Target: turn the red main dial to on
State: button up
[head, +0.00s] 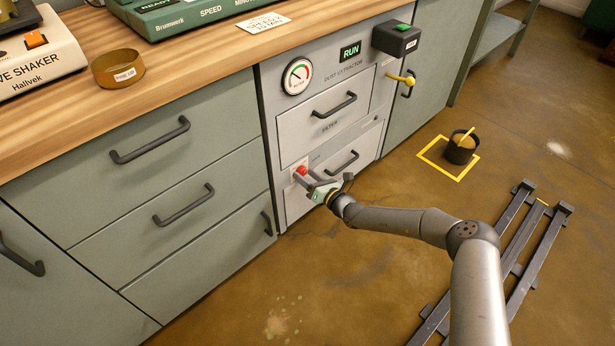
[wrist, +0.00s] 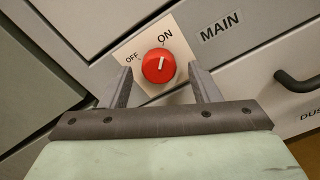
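The red main dial (wrist: 158,66) sits on a white plate (wrist: 181,52) marked OFF and ON, beside the word MAIN. Its white pointer line points up, toward the ON label. In the head view the dial (head: 302,171) shows low on the grey dust extractor front (head: 281,130). My gripper (wrist: 161,88) is open, with one finger to the left and one to the right of the dial. Gaps show between the fingers and the dial, and nothing is held. In the head view my gripper (head: 314,181) is right at the dial; the exact depth is hard to tell.
A drawer handle (head: 341,163) lies just right of the dial, and the FILTER drawer (head: 322,125) is above. A green RUN sign (head: 350,54) and a gauge (head: 297,76) are higher up. A black pot (head: 461,149) stands in a yellow floor square. Dark rails (head: 519,235) cross the floor.

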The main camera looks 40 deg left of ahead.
jog(key=s+d+p, duration=0.3)
jog(key=d+p, duration=0.1)
jog(key=d, duration=1.3)
jog(key=shift+p, duration=0.35)
jog(key=shift+s+r, duration=0.1)
jog(key=s+d+r+n+g+h+p, duration=0.25)
jog(key=r+n, duration=0.25)
jog(key=r, duration=0.3)
jog(key=s+d+r+n+g+h+p, duration=0.1)
jog(key=s+d+r+n+g+p, duration=0.15)
jog(key=d+r+n+p, duration=0.35)
jog(key=s+d+r+n+g+h+p, duration=0.1)
jog(key=s+r+n+g+h, duration=0.2)
jog(key=r, duration=0.6)
jog(key=s+d+r+n+t+h+p, duration=0.1)
jog(key=s+d+r+n+h+p, duration=0.2)
jog(key=d+r, duration=0.7)
jog(key=s+d+r+n+t+h+p, duration=0.2)
jog(key=s+d+r+n+h+p, duration=0.2)
jog(key=d+r, duration=0.6)
jog(key=s+d+r+n+t+h+p, duration=0.2)
jog(key=s+d+r+n+h+p, duration=0.2)
jog(key=d+r+p, duration=0.4)
notch_tip(320, 180, up, 5)
jog(key=s+d+n, duration=0.1)
jog(key=s+d, duration=0.1)
jog(key=shift+s, duration=0.35)
